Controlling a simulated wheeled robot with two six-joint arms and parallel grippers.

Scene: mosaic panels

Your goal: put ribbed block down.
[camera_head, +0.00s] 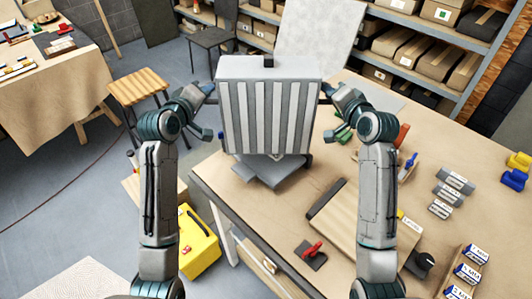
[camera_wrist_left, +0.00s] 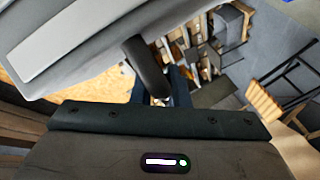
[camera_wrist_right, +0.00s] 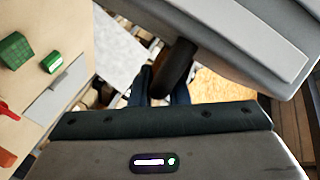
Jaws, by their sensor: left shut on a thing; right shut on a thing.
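The ribbed block (camera_head: 266,110) is a large grey block with vertical light ribs, upright in the middle of the head view. My left gripper (camera_head: 212,92) is shut on its left side, and my right gripper (camera_head: 326,92) is shut on its right side. The block also fills the top of the left wrist view (camera_wrist_left: 75,40) and the top right of the right wrist view (camera_wrist_right: 250,40). A dark grey stand (camera_head: 270,175) shows below the block on the table. I cannot tell whether the block touches it.
The wooden table (camera_head: 235,200) holds a board (camera_head: 345,220), a red-handled tool (camera_head: 312,250), grey blocks (camera_head: 455,180) and labelled boxes (camera_head: 468,270) at the right. A yellow case (camera_head: 200,245) stands left of the table. A stool (camera_head: 138,87) and shelves (camera_head: 400,50) are behind.

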